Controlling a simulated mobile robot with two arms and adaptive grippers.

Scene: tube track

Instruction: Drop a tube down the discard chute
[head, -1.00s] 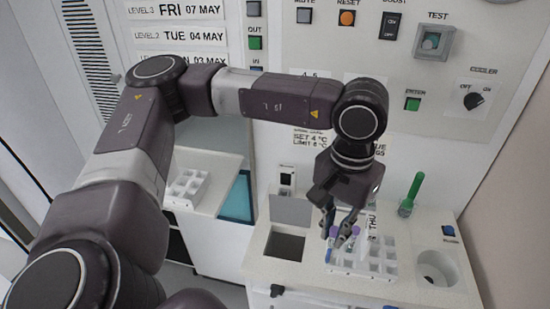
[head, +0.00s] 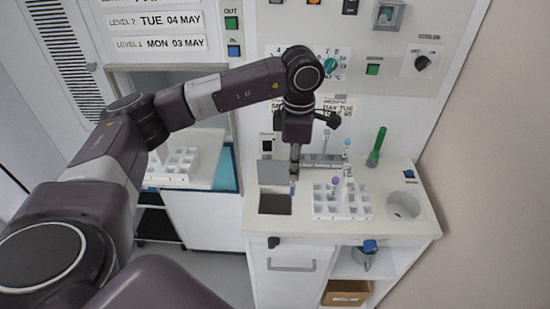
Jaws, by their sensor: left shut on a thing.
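My left gripper (head: 294,172) is shut on a tube (head: 292,188). Only a small bluish end of the tube shows below the fingers. The gripper is above the right part of a dark square opening (head: 273,205) in the worktop, which has a raised grey lid (head: 272,172) behind it. No readable label shows which opening is the discard chute. A white rack (head: 340,214) stands right of the square opening, with a purple-capped tube (head: 336,181) in it. My right gripper is not in view.
A green tube-like object (head: 377,146) stands upright behind the rack. A pale-blue-topped tube (head: 347,145) is near the rack's back. Another white rack (head: 174,164) sits on the left shelf. The control panel wall rises close behind the worktop.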

